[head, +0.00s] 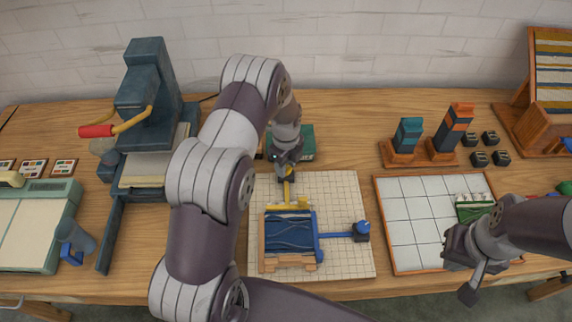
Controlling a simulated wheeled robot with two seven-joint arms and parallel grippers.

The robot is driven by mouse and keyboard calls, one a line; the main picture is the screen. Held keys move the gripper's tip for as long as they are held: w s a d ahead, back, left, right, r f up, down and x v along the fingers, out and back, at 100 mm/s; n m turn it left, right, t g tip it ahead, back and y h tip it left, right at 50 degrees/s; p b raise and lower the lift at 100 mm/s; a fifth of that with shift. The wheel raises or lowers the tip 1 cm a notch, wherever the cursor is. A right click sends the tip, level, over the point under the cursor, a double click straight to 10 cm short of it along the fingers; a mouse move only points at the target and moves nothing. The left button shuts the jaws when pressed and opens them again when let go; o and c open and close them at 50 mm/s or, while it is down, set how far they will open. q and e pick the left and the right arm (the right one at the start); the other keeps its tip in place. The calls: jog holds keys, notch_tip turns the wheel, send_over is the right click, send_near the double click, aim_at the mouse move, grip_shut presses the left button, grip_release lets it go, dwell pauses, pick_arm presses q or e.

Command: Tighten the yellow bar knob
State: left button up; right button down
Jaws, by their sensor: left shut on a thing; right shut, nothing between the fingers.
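The yellow bar (289,206) lies along the far side of a small frame with blue wool (287,233) on a gridded cream mat (342,194). A yellow stem rises from the bar towards my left gripper (287,178), which points down from above. My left gripper is shut on the yellow bar knob at the stem's far end; the fingers largely hide the knob. A blue bar with a blue knob (362,231) sticks out to the right of the frame. My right gripper (473,287) is shut and empty, over the front right of the table.
A white tiled tray (408,232) with an orange rim lies right of the mat. A dark press (150,95) with a red handle stands at left. My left arm hides much of the centre-left.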

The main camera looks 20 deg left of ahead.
pick_arm(q)
jog(key=shift+w+r, duration=0.1)
dwell(0.4)
jog(key=o, duration=1)
jog(key=shift+o, duration=0.2)
notch_tip(320, 180, up, 13)
jog(key=b, duration=0.2)
jog(key=shift+f, duration=0.2)
